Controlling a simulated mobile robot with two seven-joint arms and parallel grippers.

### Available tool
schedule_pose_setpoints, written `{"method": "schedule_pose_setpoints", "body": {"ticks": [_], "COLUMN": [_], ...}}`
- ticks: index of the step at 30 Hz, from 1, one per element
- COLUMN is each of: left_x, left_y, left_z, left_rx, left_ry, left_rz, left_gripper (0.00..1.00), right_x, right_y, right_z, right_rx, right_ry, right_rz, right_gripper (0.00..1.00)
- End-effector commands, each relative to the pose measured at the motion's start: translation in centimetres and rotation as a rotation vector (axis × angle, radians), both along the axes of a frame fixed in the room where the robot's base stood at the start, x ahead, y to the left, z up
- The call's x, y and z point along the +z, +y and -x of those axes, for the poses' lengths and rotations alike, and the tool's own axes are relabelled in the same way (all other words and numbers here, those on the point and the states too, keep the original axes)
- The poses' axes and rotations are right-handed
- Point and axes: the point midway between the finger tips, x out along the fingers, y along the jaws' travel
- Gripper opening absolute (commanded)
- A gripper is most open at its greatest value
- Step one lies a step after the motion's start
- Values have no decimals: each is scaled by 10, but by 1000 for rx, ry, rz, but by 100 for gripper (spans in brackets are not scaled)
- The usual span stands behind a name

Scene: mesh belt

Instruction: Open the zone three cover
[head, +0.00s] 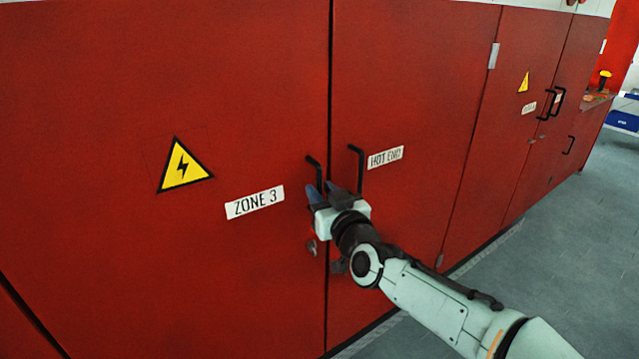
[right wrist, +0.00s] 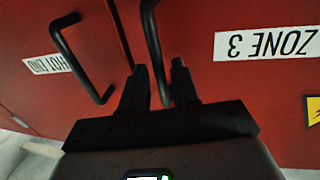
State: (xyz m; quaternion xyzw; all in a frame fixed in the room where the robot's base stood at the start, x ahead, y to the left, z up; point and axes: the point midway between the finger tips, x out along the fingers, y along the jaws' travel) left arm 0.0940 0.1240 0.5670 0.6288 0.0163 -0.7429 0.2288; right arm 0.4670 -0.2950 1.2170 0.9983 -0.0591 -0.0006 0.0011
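The zone three cover (head: 120,90) is a big red door panel with a white "ZONE 3" label (head: 255,202) and a yellow warning triangle. It looks closed, flush with its neighbour. Its black bar handle (head: 316,170) is upright at its right edge; the lower part is hidden by my right gripper in the head view. My right gripper (head: 322,192) is at this handle. My left gripper is in neither view.
The "HOT END" door (head: 400,70) adjoins on the right, its own black handle (head: 360,168) close beside my gripper. A round metal lock (head: 311,246) sits below the zone three handle. Grey floor (head: 540,270) lies open at the right.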

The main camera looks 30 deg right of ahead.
Motion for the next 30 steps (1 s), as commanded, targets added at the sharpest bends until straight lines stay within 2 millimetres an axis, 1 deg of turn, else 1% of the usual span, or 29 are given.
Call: {"method": "schedule_pose_setpoints", "body": {"ticks": [1,4,14,15,17,18,25,30], "left_x": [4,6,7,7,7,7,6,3], "left_y": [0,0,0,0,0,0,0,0], "left_z": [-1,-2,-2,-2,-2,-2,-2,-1], "left_rx": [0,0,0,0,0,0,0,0], "left_ry": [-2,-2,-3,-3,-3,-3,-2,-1], "left_rz": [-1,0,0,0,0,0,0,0], "left_gripper": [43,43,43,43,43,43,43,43], "right_x": [1,1,0,0,0,0,0,-1], "right_y": [-1,-1,-2,-2,-2,-2,-2,-6], "right_z": [-7,-14,-17,-17,-17,-17,-16,-10], "right_rx": [0,0,0,0,0,0,-1,-11], "right_ry": [0,-1,-1,-1,-1,-1,-1,0], "right_rz": [-1,0,0,0,0,0,0,1], "right_gripper": [30,30,30,23,4,0,0,0]}}
